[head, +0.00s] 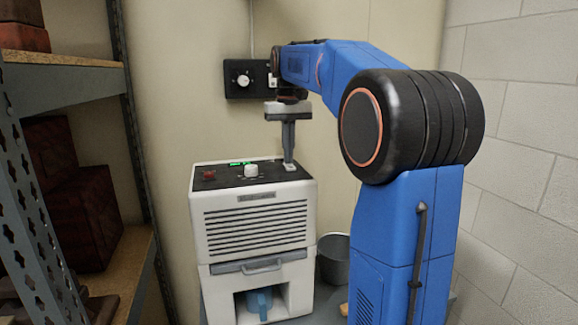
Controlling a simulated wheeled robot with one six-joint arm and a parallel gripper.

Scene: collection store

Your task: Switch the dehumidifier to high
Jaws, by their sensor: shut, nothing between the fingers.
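The white dehumidifier (257,261) stands upright in the middle of the head view, with a louvred front. Its dark top panel carries a white knob (251,170), a red part (208,175) at the left and a small green display (240,163) at the back. The knob's setting is too small to read. My gripper (289,166) points down, shut and empty, over the right end of the top panel, to the right of the knob. I cannot tell whether its tips touch the panel.
A black wall box with a white dial (243,80) is behind my arm. Metal shelving (70,84) with dark red boxes (85,210) stands at the left. A blue jug (259,302) sits in the dehumidifier's lower opening. A grey bucket (333,262) stands at its right, near the block wall.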

